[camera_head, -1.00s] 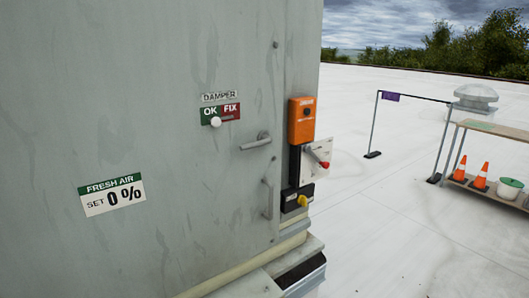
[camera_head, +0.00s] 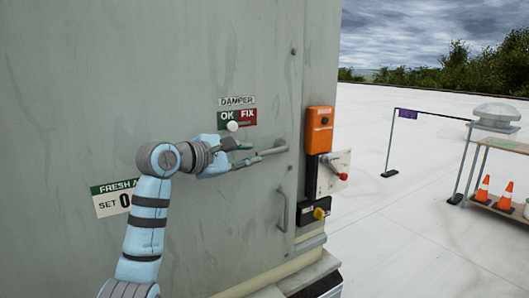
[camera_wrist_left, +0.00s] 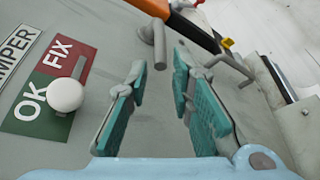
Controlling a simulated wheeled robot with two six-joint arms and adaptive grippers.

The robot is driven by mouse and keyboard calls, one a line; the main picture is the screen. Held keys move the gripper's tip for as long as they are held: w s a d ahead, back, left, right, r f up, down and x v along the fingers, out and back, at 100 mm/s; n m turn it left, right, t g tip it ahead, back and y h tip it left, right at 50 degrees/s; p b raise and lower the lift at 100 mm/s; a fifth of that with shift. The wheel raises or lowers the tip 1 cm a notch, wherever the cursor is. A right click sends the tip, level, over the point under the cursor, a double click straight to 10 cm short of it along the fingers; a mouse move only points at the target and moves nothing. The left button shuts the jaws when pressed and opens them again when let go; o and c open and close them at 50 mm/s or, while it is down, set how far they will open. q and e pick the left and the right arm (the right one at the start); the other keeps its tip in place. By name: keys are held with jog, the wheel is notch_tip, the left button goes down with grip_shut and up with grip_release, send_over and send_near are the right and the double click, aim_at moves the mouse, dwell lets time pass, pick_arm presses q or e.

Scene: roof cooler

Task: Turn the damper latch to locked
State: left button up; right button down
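A grey lever latch (camera_head: 275,150) is on the grey cabinet door, right of and below the DAMPER label (camera_head: 237,101); its bar points left and slightly down. In the left wrist view the lever (camera_wrist_left: 159,45) lies just beyond the fingertips, roughly between them. My left gripper (camera_head: 251,151) is open and empty at the lever's free end; its teal-padded fingers show apart in the left wrist view (camera_wrist_left: 160,68). My right gripper is not in view.
A grey pull handle (camera_head: 283,210) is lower on the door. An orange box (camera_head: 320,130), a plate with a red knob (camera_head: 333,172) and a black box with a yellow knob (camera_head: 318,213) stick out at the cabinet's right edge. Open white roof lies to the right.

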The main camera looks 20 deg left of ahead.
aim_at(263, 152)
pick_arm(q)
jog(key=p+x, duration=0.1)
jog(key=x, duration=0.5)
jog(key=shift+w+d+r, duration=0.15)
jog(key=shift+w+d, duration=0.05)
jog(key=shift+w+d+f, duration=0.15)
jog(key=shift+w+f, duration=0.1)
jog(key=shift+w, duration=0.2)
grip_shut()
